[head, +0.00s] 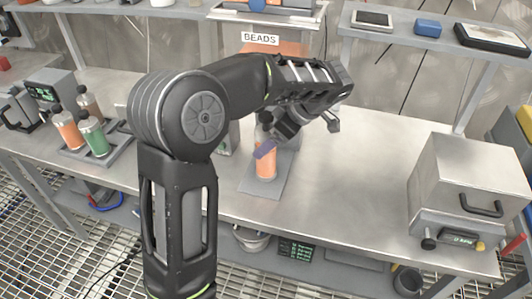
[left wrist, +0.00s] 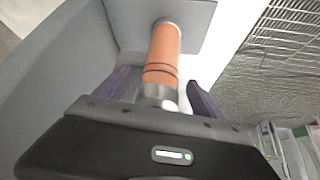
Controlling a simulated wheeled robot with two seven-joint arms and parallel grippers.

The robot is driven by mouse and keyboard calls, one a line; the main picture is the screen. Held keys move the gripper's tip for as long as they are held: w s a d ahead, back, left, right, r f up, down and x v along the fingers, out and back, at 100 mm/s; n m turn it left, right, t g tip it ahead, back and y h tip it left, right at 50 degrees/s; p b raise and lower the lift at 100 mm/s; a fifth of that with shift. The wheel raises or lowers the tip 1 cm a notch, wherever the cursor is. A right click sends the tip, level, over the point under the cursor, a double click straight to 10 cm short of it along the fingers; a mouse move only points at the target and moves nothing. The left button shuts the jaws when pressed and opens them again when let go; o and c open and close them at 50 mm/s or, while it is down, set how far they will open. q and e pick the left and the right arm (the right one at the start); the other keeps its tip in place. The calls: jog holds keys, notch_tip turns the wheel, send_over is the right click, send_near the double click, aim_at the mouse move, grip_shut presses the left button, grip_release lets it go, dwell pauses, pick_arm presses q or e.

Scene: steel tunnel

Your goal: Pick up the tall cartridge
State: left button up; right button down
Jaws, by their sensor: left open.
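The tall cartridge, an orange cylinder (head: 266,166), stands upright on a grey plate (head: 275,186) on the steel bench. My left gripper (head: 266,149) is at its upper part and hides its top in the head view. In the left wrist view the cartridge (left wrist: 163,55) has its silver end near the palm, between the two spread purple fingers of my left gripper (left wrist: 163,92). Gaps show on both sides, so it is not clamped. My right gripper is not in view.
A grey tray (head: 118,152) at left holds orange, green and brown cylinders. A steel box with a handle (head: 470,180) stands at right. A "BEADS" dispenser (head: 260,39) is behind my arm. The bench between plate and box is clear.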

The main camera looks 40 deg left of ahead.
pick_arm(q)
grip_shut()
dwell(0.7)
